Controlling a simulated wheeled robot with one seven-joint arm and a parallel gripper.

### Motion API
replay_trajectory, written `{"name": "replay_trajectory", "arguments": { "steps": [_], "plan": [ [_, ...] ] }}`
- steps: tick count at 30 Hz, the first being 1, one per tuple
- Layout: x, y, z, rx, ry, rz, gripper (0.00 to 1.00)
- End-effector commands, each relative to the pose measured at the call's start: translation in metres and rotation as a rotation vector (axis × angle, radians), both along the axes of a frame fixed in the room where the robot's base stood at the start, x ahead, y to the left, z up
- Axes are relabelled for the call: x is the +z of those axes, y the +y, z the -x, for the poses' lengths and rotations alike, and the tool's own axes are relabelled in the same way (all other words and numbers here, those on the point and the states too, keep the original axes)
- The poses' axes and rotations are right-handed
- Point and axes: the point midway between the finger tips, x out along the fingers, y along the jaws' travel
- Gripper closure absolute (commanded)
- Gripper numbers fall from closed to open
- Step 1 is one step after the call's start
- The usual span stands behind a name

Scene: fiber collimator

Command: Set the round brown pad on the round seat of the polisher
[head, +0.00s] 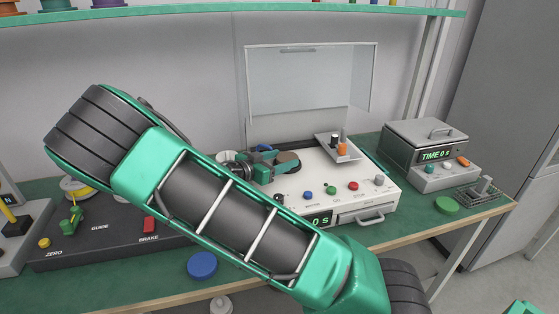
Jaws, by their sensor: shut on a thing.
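The polisher is a white box (352,190) with a raised clear cover, coloured knobs and a green display partly hidden by my arm. I cannot tell how high the pad is above the top. The round seat cannot be made out; the pad, gripper or arm may cover it.
A tilted grey holder (340,146) with small black and orange pieces stands at the polisher's right rear. A grey timer box (425,150) stands farther right. A dark console (110,245) is at left.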

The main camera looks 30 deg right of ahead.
Motion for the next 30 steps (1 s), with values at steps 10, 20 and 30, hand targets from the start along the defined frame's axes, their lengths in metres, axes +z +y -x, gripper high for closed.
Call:
{"name": "replay_trajectory", "arguments": {
  "steps": [10,20,30],
  "plan": [
    [-0.0001,-0.0004,0.0001,-0.001,0.000,0.001,0.65],
    [-0.0042,-0.0007,0.0000,-0.001,-0.001,0.001,0.65],
    [-0.0044,-0.0007,0.0001,-0.001,-0.001,0.001,0.27]
  ]
}}
